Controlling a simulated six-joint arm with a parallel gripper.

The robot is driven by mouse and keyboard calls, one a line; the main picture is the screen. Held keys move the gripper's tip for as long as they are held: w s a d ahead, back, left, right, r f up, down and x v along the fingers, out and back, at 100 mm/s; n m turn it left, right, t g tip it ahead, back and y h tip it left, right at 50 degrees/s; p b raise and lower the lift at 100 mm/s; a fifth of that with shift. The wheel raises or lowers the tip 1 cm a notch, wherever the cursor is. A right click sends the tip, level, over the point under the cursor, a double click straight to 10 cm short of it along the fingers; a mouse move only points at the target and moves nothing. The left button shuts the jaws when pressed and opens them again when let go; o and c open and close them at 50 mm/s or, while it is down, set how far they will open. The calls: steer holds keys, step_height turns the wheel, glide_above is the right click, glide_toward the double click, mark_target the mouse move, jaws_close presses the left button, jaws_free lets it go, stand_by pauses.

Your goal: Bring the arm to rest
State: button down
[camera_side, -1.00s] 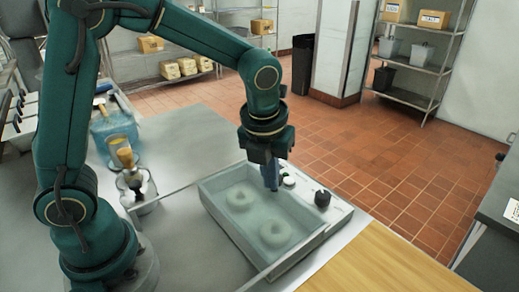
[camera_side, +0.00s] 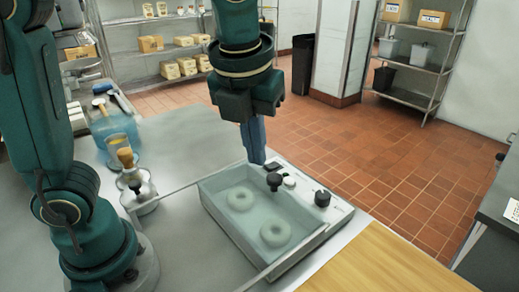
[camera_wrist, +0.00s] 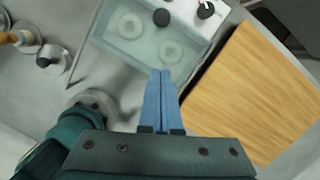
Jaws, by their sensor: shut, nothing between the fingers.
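My gripper (camera_side: 257,161) is shut and empty, its blue fingers together above the back part of the kettle. It also shows in the wrist view (camera_wrist: 163,75), pointing toward the kettle. The kettle (camera_side: 233,240) is a grey rectangular basin of pale liquid. It holds two pale bagels, one at the left (camera_side: 241,199) and one nearer the front (camera_side: 275,233). In the wrist view the bagels (camera_wrist: 131,26) and (camera_wrist: 171,51) lie apart in the liquid. The fingers look clear of both bagels.
A wooden board (camera_side: 385,265) lies at front right. A blue-liquid container (camera_side: 117,133) and a metal pot with an amber-topped tool (camera_side: 126,158) stand to the left. Grey counter lies between.

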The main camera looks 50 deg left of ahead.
steer(key=s+a+f+n+t, duration=0.1)
steer(key=s+n, duration=0.3)
steer(key=n, duration=1.1)
steer(key=s+a+f+n+t+h, duration=0.1)
steer(key=s+a+f+n+t, duration=0.1)
steer(key=n, duration=1.3)
steer(key=shift+s+a+f+n, duration=0.35)
steer(key=shift+s+a, duration=0.55)
steer(key=shift+s, duration=0.15)
